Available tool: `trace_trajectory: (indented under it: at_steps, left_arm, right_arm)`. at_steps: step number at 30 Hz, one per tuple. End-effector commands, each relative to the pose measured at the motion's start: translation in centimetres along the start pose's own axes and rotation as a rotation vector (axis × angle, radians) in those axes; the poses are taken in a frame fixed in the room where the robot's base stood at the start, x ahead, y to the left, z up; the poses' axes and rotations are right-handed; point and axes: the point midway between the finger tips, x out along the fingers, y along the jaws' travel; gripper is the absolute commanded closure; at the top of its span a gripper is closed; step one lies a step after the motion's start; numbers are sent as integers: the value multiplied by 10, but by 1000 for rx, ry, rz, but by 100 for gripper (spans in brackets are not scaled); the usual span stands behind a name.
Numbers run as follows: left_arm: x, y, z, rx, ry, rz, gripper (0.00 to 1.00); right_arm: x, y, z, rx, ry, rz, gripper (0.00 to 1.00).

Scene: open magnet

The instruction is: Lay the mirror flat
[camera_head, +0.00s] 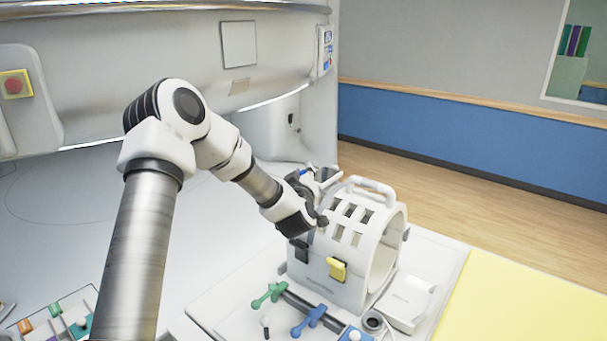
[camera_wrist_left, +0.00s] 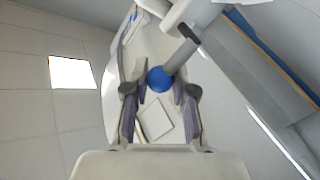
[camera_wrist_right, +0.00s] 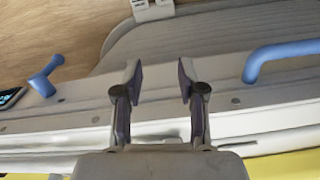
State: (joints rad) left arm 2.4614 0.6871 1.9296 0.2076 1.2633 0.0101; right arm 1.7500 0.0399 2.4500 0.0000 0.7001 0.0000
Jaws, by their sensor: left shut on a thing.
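A white head coil (camera_head: 350,235) with slots, a top handle and a yellow latch (camera_head: 337,269) stands on the table. A small grey-white tilted piece (camera_head: 327,178), which looks like the mirror, rises at its far left top; its face is not clear. In the left wrist view a blue ball knob (camera_wrist_left: 161,78) on a grey stem (camera_wrist_left: 182,54) sits between my left fingers. My left gripper (camera_wrist_left: 160,92) is shut on this knob; in the head view its wrist partly hides the mirror's mount. My right gripper (camera_wrist_right: 158,80) is open and empty, seen only in the right wrist view.
Green (camera_head: 268,294) and blue (camera_head: 309,319) handles stand in front of the coil. A yellow surface (camera_head: 520,310) lies to the right. The scanner housing (camera_head: 190,50) rises behind my left arm. A blue handle (camera_wrist_right: 280,58) shows near the right gripper.

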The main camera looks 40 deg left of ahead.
Motion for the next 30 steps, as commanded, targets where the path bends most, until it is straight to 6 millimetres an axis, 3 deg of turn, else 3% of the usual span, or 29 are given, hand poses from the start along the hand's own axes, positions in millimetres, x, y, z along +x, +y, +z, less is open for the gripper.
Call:
trace_trajectory:
  at_steps: [3, 4, 6, 17, 20, 30]
  left_arm:
    - [0, -1, 2, 1, -6, -2, 100]
    - [0, -1, 2, 1, -6, -2, 68]
    - [0, -1, 2, 2, -5, -2, 49]
    - [-6, 0, 1, 1, -2, 0, 49]
    - [-21, 0, 2, 1, -4, 0, 49]
    - [-102, 0, 3, 4, -6, 0, 49]
  right_arm:
    - [0, 0, 0, 0, 0, 0, 60]
    - [0, 0, 0, 0, 0, 0, 60]
    - [0, 0, 0, 0, 0, 0, 60]
    - [0, 0, 0, 0, 0, 0, 60]
    - [0, 0, 0, 0, 0, 0, 60]
    - [0, 0, 0, 0, 0, 0, 60]
